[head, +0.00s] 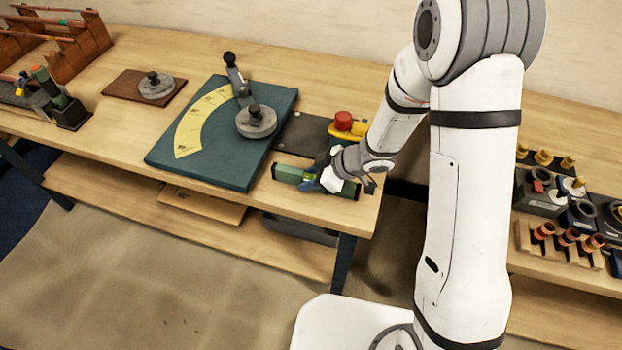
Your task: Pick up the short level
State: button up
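The short level is a green bar (287,174) with dark ends, near the front edge of the left workbench. A small bright yellow-green spot shows near its middle. My gripper (325,180) is at the level's middle and hides part of it. The level's left end and right end show on either side of the gripper. The fingers are too small and too covered to tell whether they are open or shut on the level.
A teal board (215,150) with a yellow arc scale and a round grey weight (256,121) lies left of the level. A red-topped yellow object (345,125) stands just behind my gripper. Fittings (568,238) stand on the right bench, across a gap.

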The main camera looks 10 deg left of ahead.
grip_shut()
